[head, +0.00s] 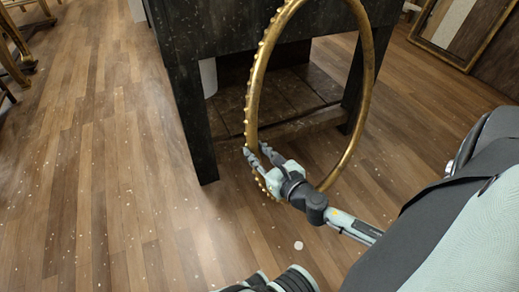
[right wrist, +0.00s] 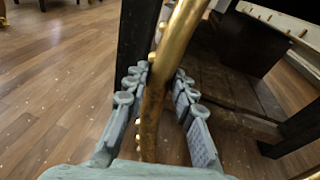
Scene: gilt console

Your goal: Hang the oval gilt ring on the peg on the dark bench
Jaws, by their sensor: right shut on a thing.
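The oval gilt ring (head: 251,100) is large, with beads along its outer edge. It stands upright in the head view, its top cut off by the frame. My right gripper (head: 257,150) is shut on its lower left side. In the right wrist view the ring (right wrist: 154,105) runs between the two fingers of my right gripper (right wrist: 158,75). The dark bench (head: 188,105) stands behind the ring, and its leg shows in the right wrist view (right wrist: 135,40). No peg is visible; the bench's upper part is mostly out of frame. My left gripper is not in view.
The bench has a low plank shelf (head: 285,98) between its legs. A gilt frame (head: 452,50) leans at the upper right. Wooden furniture legs (head: 12,50) stand at the upper left. The wooden floor (head: 100,180) left of the bench is clear apart from small pale specks.

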